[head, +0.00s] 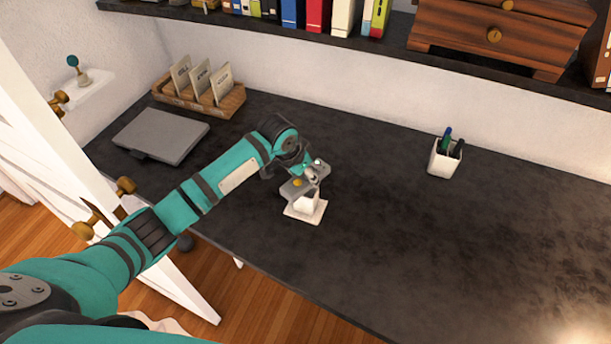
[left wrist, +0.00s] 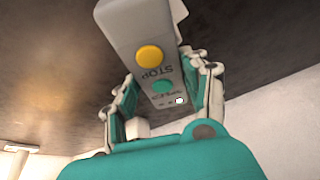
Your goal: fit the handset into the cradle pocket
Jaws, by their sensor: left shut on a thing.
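The handset (head: 291,190) is a grey bar with a yellow button, over the white cradle (head: 304,209) on the dark desk. In the left wrist view the handset (left wrist: 150,48) shows a yellow button, a teal button and the word STOP. My left gripper (head: 309,176) is shut on it, with one finger on each side in the left wrist view (left wrist: 168,92). The handset hides the cradle's top, so I cannot tell whether it is in the pocket or just above it. My right gripper is not in view.
A grey closed case (head: 160,136) and a wooden card rack (head: 196,98) stand at the left. A white pen cup (head: 444,158) stands at the back right. A shelf (head: 300,32) with books overhangs the back. The desk's right side is clear.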

